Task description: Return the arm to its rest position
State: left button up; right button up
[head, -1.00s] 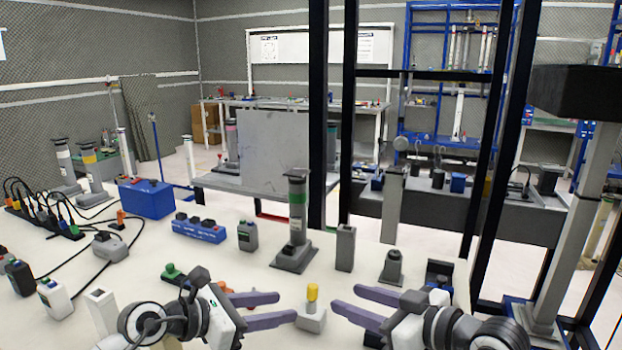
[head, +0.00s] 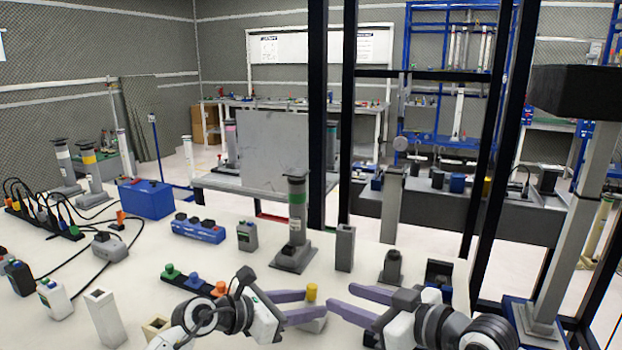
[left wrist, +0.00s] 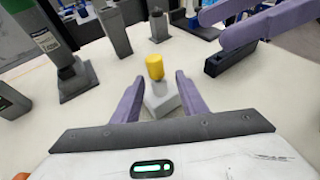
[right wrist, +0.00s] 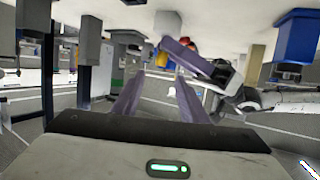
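My left gripper (head: 320,304) is open and empty over the near middle of the table. Its two purple fingers stand apart in the left wrist view (left wrist: 158,76). A grey block with a yellow cylindrical top (left wrist: 155,68) shows between and beyond these fingertips; it also shows in the head view (head: 311,292), partly hidden by the fingers. I cannot tell whether they touch it. My right gripper (head: 341,296) is open and empty, facing the left one across a small gap. Its spread fingers also show in the right wrist view (right wrist: 158,75).
A strip with green, blue and orange knobs (head: 194,281) lies behind my left gripper. A grey post with a green band (head: 297,225), a grey box (head: 345,248) and a small grey stand (head: 391,268) are beyond. Black frame posts (head: 484,170) rise at right.

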aim_at(312, 289)
jog(key=x, duration=1.1)
jog(key=shift+s+a+f, duration=0.1)
jog(key=shift+a+f, duration=0.05)
jog(key=shift+a, duration=0.2)
notch_tip(312, 289, up, 3)
jog(key=shift+s+d+f, duration=0.1)
jog(key=shift+d+f, duration=0.05)
jog(key=shift+f, duration=0.05)
jog(key=shift+r, duration=0.5)
jog(key=shift+r, duration=0.1)
